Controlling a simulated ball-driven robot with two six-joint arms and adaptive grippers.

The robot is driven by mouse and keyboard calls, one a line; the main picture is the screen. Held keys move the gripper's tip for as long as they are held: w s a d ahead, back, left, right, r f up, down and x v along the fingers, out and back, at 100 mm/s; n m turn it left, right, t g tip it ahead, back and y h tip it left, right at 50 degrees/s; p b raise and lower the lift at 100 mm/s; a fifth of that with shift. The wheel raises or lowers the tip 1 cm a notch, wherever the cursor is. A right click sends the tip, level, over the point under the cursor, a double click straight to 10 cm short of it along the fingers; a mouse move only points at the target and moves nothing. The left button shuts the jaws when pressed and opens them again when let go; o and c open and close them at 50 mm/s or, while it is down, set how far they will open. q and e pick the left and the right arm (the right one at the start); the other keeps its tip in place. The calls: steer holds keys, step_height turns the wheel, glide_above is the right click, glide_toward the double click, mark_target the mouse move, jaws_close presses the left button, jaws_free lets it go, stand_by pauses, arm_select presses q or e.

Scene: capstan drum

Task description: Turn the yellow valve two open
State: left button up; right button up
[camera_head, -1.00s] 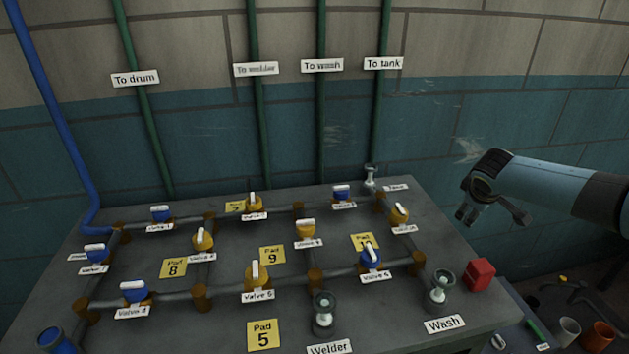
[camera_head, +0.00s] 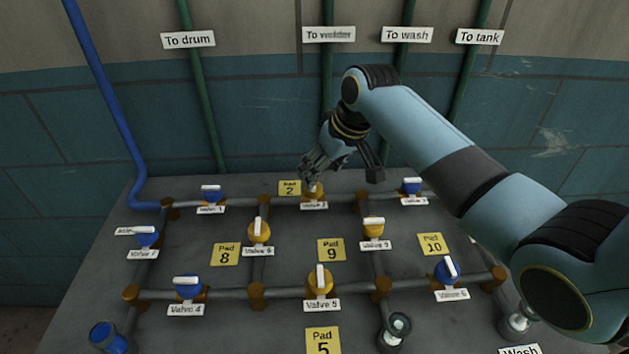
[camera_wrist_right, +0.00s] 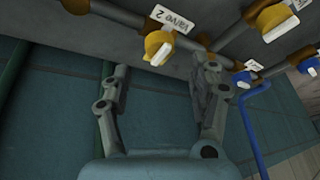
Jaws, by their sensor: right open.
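Valve 2 is a yellow valve (camera_head: 316,196) with a white handle, on the back pipe of the grey table, behind its "Valve 2" label. My right gripper (camera_head: 312,172) is just above and behind it, and its fingers partly cover the handle. In the right wrist view, the yellow valve (camera_wrist_right: 155,43) shows beyond the gap between the two spread fingers (camera_wrist_right: 163,70). The gripper is open and empty. I cannot tell whether a fingertip touches the valve. My left gripper is not in view.
Blue valve 1 (camera_head: 211,194) and another blue valve (camera_head: 411,187) flank it on the back pipe. Yellow valves (camera_head: 259,231) (camera_head: 373,228) stand nearer in front. Green pipes (camera_head: 203,100) climb the wall behind. A blue pipe (camera_head: 103,95) rises at the left.

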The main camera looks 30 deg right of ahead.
mark_target(318, 189)
steer(key=x, duration=0.3)
steer(key=shift+w+f, duration=0.15)
steer(key=shift+f, duration=0.1)
steer(key=shift+x, duration=1.15)
steer(key=c, duration=1.1)
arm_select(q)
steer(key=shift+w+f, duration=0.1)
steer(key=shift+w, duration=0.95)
arm_select(e)
steer(key=shift+c, duration=0.2)
